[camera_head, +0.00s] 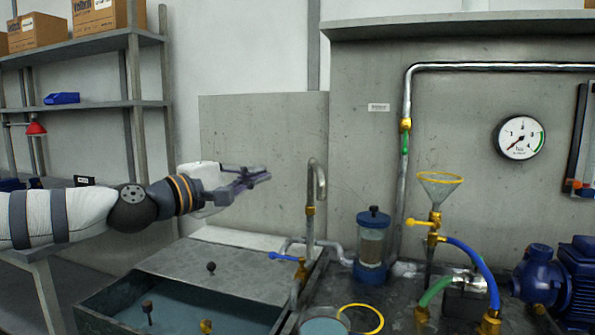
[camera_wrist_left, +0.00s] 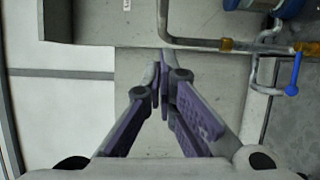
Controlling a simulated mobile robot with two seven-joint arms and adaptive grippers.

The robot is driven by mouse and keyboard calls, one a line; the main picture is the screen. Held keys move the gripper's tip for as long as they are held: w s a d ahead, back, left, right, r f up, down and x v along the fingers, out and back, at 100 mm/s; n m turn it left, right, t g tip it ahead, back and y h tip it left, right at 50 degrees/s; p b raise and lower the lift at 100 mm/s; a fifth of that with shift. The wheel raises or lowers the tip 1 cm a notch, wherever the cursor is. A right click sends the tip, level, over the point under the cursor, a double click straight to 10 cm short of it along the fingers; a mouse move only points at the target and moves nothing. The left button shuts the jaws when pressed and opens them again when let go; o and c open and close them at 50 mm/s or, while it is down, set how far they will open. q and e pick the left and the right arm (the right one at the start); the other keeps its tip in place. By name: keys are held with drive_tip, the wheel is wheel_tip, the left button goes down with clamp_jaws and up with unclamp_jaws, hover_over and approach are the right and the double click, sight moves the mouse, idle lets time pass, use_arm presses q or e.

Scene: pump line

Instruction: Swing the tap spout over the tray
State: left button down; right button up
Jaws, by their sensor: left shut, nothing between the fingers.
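The tap spout (camera_head: 320,178), a grey hooked pipe, stands upright on a brass joint (camera_head: 310,210) right of my left gripper. Its bent end hangs on the right of the riser. A blue tap lever (camera_head: 284,256) sits lower down. The dark-rimmed tray (camera_head: 95,312) with bluish liquid is at the lower left. My left gripper (camera_head: 266,174) is shut and empty, above and behind the tray, apart from the spout. In the left wrist view the spout pipe (camera_wrist_left: 195,43) lies just beyond the fingertips (camera_wrist_left: 162,65). My right gripper is out of view.
A grey sloping panel (camera_head: 225,268) lies behind the tray. Right of the tap stand a blue-capped clear canister (camera_head: 371,245), a yellow-rimmed funnel (camera_head: 438,188) with hoses, and a blue pump (camera_head: 575,275). A yellow ring (camera_head: 378,318) is in front. Shelves stand at left.

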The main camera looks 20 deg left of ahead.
use_arm(q)
approach(311, 162)
drive_tip(key=w+a, duration=0.2)
drive_tip(key=w, duration=0.1)
drive_tip(key=d, duration=0.1)
drive_tip(key=w+d, duration=0.1)
drive_tip(key=d, duration=0.1)
drive_tip(key=shift+w+d+r, duration=0.15)
drive_tip(key=shift+d+r, duration=0.05)
drive_tip(key=shift+d, duration=0.1)
drive_tip(key=shift+f, duration=0.15)
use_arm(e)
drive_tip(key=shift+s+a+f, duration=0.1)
